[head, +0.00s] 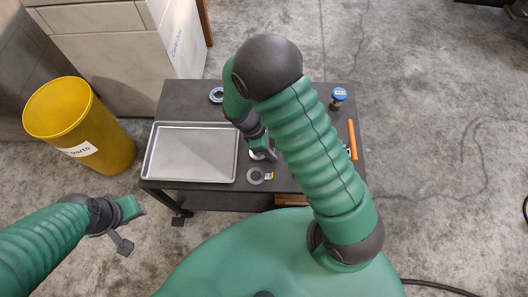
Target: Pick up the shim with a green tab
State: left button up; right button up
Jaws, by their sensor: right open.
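My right gripper (263,152) is open, low over the table's middle, partly hidden by my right arm. A small pale round part (256,155) shows beside its fingers; it is mostly covered and I cannot tell what tab it has. A flat grey ring shim (254,177) with a yellow-orange tab lies on the table just in front of that gripper, apart from it. I cannot make out a green tab anywhere. My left gripper (131,228) is open and empty, off the table's front left corner.
A metal tray (190,152), seemingly empty, covers the left of the dark table (185,97). A blue ring (216,95) lies behind it. A blue-lidded jar (338,98) and an orange-handled tool (352,140) are at right. A yellow bin (75,125) stands left.

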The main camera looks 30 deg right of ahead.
jog(key=shift+a, duration=0.15)
jog(key=c, duration=0.6)
grip_shut()
jog(key=shift+r, duration=0.15)
jog(key=shift+r, duration=0.3)
notch_tip(320, 180, up, 3)
jog(key=shift+a+r+p, duration=0.15)
jog(key=shift+p, duration=0.95)
jog(key=p, duration=0.2)
send_over(232, 179)
jog(key=shift+r, duration=0.45)
